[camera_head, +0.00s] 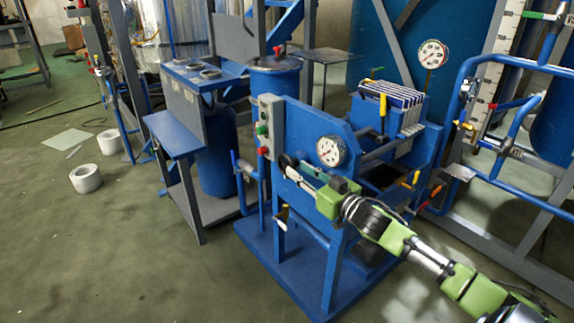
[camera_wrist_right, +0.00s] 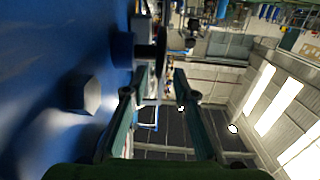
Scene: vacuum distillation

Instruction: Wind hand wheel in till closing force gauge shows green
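The blue press frame (camera_head: 300,125) stands at the centre of the head view. A round white dial gauge (camera_head: 331,151) is on its front; its needle and any green zone are too small to read. The hand wheel (camera_head: 288,162) shows as a small dark shape at the front left, partly hidden by my right gripper (camera_head: 304,171). In the right wrist view the hand wheel (camera_wrist_right: 160,45) is a dark disc seen edge-on beside the blue body. My right gripper (camera_wrist_right: 161,76) is open, its fingers either side of the wheel's lower rim; contact cannot be told. My left gripper is out of view.
A control box (camera_head: 264,130) with coloured buttons sits left of the wheel. A second gauge (camera_head: 433,53) stands above the plate stack (camera_head: 392,95). Yellow-handled and red-handled levers stick out at the right. Blue pipework (camera_head: 500,60) borders the right; floor is free front left.

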